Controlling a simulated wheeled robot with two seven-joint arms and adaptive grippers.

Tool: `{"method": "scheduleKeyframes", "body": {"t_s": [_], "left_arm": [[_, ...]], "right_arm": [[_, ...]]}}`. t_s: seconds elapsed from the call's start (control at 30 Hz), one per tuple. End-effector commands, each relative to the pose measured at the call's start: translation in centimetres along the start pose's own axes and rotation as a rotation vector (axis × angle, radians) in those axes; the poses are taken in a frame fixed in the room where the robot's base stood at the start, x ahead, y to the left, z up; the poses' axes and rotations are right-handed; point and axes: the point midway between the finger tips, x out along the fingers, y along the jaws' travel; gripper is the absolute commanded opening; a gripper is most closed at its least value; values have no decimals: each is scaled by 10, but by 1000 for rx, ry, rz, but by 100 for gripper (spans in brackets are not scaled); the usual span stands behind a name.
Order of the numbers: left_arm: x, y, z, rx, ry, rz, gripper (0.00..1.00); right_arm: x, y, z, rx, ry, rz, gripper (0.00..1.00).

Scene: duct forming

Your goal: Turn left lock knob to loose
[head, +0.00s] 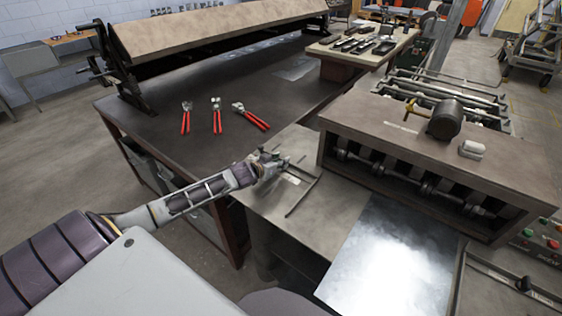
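My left gripper (271,162) reaches in from the left and is at the left side table of the forming machine (435,150). Its fingers are small in the view and overlap the far end of a left guide bar (302,196). The left lock knob cannot be made out apart from the gripper, so I cannot tell whether the fingers touch it. A dark right knob (523,284) stands on the guide at the lower right. My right gripper is not in view.
A shiny metal sheet (388,262) lies before the machine's rollers. Red-handled tools (217,118) lie on the dark workbench (160,125), behind my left arm. A motor (445,120) sits on the machine. Red and green buttons (540,238) are at the right edge.

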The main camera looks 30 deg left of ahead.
Motion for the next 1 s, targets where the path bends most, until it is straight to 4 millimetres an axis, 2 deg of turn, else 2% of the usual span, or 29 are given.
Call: {"method": "scheduleKeyframes", "body": {"t_s": [0.23, 0.63, 0.67, 0.9, 1.0], "left_arm": [[9, 0, -1, 1, 1, 1, 31], [11, 1, 0, 1, 1, 1, 31], [11, 1, 0, 1, 0, 1, 30], [11, 1, 0, 1, 1, 1, 0], [11, 1, 0, 1, 1, 0, 0]], "right_arm": [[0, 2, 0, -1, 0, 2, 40], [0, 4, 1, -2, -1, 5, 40], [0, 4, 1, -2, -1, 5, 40], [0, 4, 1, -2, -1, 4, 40], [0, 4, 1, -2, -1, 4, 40]]}}
